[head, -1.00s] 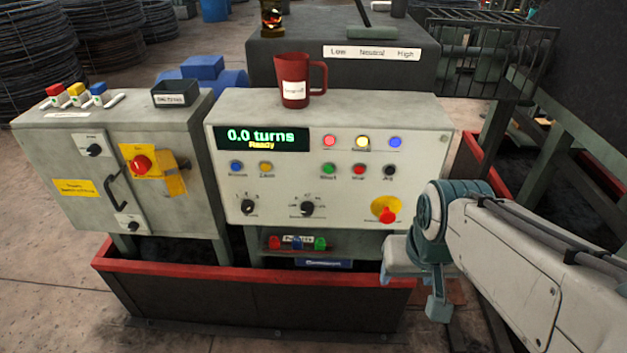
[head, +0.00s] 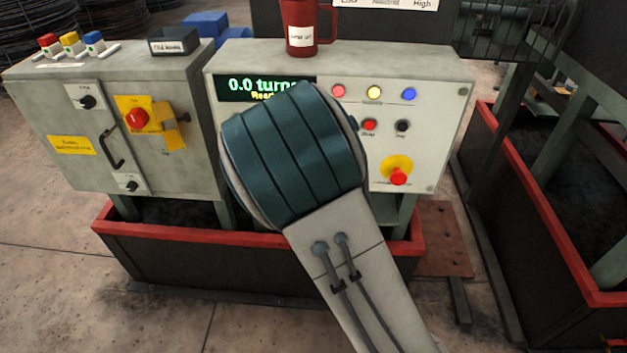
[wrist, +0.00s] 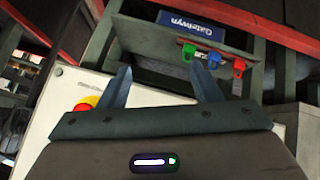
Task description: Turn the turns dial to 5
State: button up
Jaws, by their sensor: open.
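The pale control panel (head: 440,130) stands ahead in the head view, its display (head: 240,85) reading "0.0 turns" with the line below partly hidden. My arm covers the lower left of the panel, so both black dials there are hidden, and the turns dial is not visible. In the wrist view my gripper (wrist: 163,88) is open and empty, its two fingers apart in front of the panel's edge (wrist: 52,105). No dial shows between the fingers. My gripper is hidden behind my arm in the head view.
A red stop button on yellow (head: 398,174) is right of my arm. A red mug (head: 299,30) and a black tray (head: 173,42) stand on top of the cabinets. Below the panel, a shelf holds coloured clips (wrist: 213,60). A red-rimmed trough (head: 160,230) lies beneath.

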jog(key=w+a+r+n+t+y+b, duration=0.35)
jog(key=a+r+n+t, duration=0.25)
jog(key=a+n+t, duration=0.35)
jog(key=w, duration=1.3)
jog(key=shift+w+f, duration=0.2)
jog(key=shift+f, duration=0.05)
jog(key=c, duration=1)
